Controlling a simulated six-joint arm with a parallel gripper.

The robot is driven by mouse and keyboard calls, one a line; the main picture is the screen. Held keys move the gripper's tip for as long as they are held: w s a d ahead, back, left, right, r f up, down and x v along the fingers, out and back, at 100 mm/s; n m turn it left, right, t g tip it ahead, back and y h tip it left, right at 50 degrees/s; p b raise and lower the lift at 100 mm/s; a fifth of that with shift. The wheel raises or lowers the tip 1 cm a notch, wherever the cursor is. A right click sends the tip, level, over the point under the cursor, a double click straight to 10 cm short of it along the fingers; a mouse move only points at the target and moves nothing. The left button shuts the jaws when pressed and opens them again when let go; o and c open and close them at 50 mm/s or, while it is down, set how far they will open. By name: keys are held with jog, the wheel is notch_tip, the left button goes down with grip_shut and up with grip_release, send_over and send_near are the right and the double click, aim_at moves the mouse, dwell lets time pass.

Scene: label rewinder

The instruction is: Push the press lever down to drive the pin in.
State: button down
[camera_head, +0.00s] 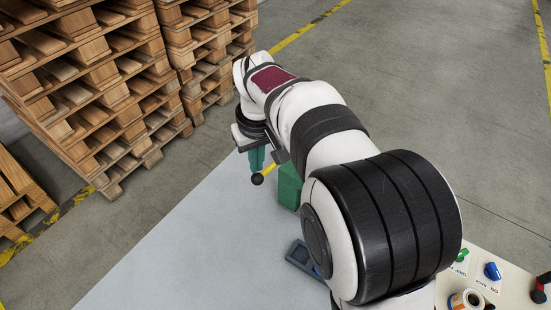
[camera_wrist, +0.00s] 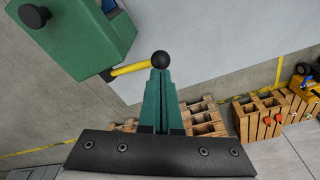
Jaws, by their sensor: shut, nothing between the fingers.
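The green press (camera_head: 289,186) stands on the grey table, partly hidden behind my arm in the head view. Its green body also fills the upper left of the wrist view (camera_wrist: 82,42), with a black knob on it. The press lever (camera_wrist: 130,68) is a yellow rod reaching out from the press to a black ball (camera_wrist: 160,60). The ball shows below the fingers in the head view (camera_head: 257,179). My gripper (camera_wrist: 160,73) has teal fingers, closed together and empty. Its tips are right at the ball; I cannot tell if they touch. The pin is not visible.
A dark blue tray (camera_head: 301,260) lies on the grey table (camera_head: 180,255), partly behind my arm. A cream panel (camera_head: 515,291) with green and blue knobs is at lower right. Stacked wooden pallets (camera_head: 95,90) stand beyond the table. The table's left part is clear.

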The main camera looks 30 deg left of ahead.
aim_at(258, 177)
dwell(0.5)
jog(key=shift+f, duration=3.55)
jog(key=shift+r, duration=5.55)
